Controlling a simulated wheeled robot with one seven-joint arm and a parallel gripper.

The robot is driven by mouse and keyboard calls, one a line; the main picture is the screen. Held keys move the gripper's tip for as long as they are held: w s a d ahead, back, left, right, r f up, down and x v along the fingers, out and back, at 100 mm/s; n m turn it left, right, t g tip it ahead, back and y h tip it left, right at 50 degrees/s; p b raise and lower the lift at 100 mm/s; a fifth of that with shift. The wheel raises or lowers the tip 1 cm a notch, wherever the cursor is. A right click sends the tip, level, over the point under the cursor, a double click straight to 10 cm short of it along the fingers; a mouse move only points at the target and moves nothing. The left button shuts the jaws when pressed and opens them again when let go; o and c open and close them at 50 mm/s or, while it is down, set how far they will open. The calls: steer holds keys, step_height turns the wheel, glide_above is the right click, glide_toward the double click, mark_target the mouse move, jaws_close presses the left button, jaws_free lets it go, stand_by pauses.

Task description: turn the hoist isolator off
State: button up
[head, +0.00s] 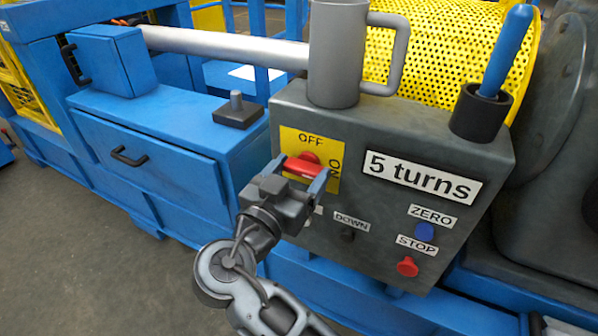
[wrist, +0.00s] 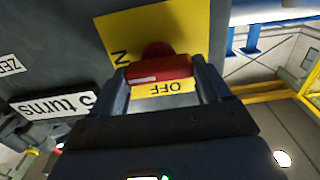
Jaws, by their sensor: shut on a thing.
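The hoist isolator is a red handle (head: 301,168) on a yellow plate (head: 334,181) on the front of a grey control box (head: 375,245). OFF is printed at the plate's top and ON at its right side. My gripper (head: 298,175) is shut on the red handle, one finger at each end. In the wrist view the handle (wrist: 160,69) lies crosswise between the fingers, with OFF upside down just below it and ON, partly hidden, to the left.
The box also bears a "5 turns" sign (head: 421,177), a blue ZERO button (head: 424,232), a red STOP button (head: 407,267) and a dark DOWN button (head: 347,235). A grey mug (head: 334,55) and a cup with a blue rod (head: 507,50) stand on top.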

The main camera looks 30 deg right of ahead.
steer(key=shift+c, duration=1.2)
steer(key=shift+r+n+p, duration=0.1)
steer(key=shift+n+p, duration=0.2)
steer(key=n+p, duration=0.2)
steer(key=shift+w+r+n, duration=0.1)
steer(key=shift+n, duration=0.3)
steer(key=n+p, duration=0.3)
steer(key=n, duration=0.1)
steer(key=shift+n, duration=0.3)
steer(key=n+p, duration=0.4)
steer(key=n, duration=0.1)
steer(key=shift+w+p, duration=0.15)
steer(key=shift+p, duration=0.25)
steer(key=shift+f+n+p, duration=0.15)
steer(key=shift+n+p, duration=0.7)
steer(key=shift+n, duration=0.35)
steer(key=shift+f+n+p, duration=0.15)
steer(key=shift+n+p, duration=0.7)
steer(key=shift+n, duration=0.35)
